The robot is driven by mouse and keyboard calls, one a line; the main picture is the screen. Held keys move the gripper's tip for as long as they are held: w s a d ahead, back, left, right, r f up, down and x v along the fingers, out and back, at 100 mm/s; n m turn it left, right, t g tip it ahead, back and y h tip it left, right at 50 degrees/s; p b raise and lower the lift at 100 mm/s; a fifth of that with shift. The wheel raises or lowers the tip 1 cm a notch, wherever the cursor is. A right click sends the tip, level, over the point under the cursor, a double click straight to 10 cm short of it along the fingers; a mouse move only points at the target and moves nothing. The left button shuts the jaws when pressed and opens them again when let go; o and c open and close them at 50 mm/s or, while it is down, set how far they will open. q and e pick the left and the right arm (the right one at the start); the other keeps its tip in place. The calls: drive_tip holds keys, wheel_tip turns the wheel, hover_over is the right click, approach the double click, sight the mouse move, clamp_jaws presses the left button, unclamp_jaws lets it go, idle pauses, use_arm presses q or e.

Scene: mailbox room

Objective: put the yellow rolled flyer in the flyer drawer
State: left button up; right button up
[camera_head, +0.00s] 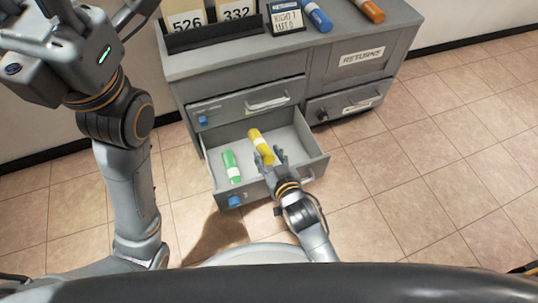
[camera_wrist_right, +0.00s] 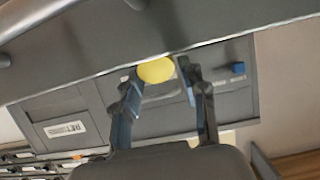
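The yellow rolled flyer (camera_head: 261,145) lies slantwise inside the walls of the open lower-left drawer (camera_head: 318,170), its near end toward the drawer front. I cannot tell whether it rests fully on the drawer floor. My right gripper (camera_head: 270,157) reaches over the drawer front, with its fingers spread on either side of the flyer's near end. In the right wrist view, the flyer's round yellow end (camera_wrist_right: 156,70) shows between or just beyond the fingertips, seemingly not pinched. My left arm is at the upper left; its fingers are not clearly seen.
A green rolled flyer (camera_head: 231,166) lies at the drawer's left. A closed drawer (camera_head: 246,102) is above, and the RETURNS compartment (camera_head: 361,57) is to the right. A blue roll (camera_head: 317,16), an orange roll (camera_head: 370,10) and a small sign (camera_head: 286,18) are on top. Tiled floor is clear at right.

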drive_tip(key=shift+o, duration=0.9)
